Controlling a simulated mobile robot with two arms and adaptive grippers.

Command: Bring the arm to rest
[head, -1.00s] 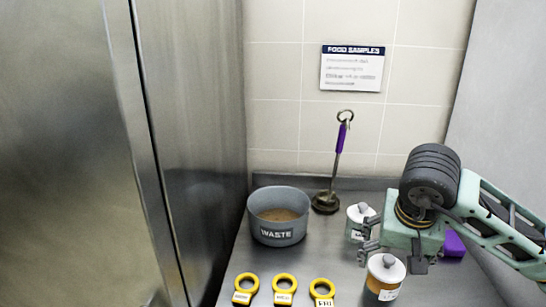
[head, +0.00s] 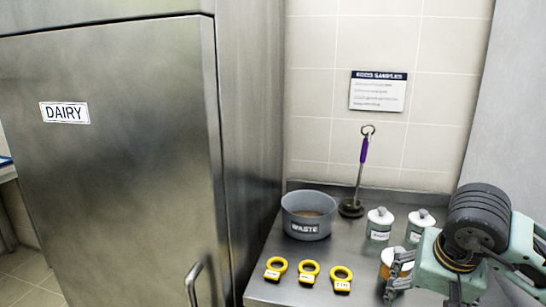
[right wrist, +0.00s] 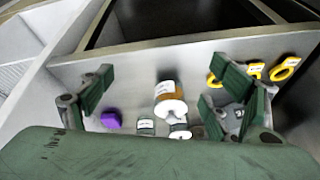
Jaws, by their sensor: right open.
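My right arm's gripper (head: 398,280) is at the lower right of the head view, beside a jar with an orange-brown body (head: 392,262) that it partly covers. In the right wrist view the two green fingers of my right gripper (right wrist: 168,88) stand wide apart. No held object shows between them; the jar with the orange-brown label (right wrist: 166,100) stands on the counter beyond. Whether the gripper touches the jar cannot be told. My left gripper is not in view.
Two white-lidded jars (head: 379,224) (head: 420,224), a grey WASTE tub (head: 305,228) and a purple-handled ladle (head: 363,150) stand on the steel counter (head: 262,292). Several yellow ring tags (head: 309,272) lie in front. A steel DAIRY cabinet (head: 110,150) bounds the left.

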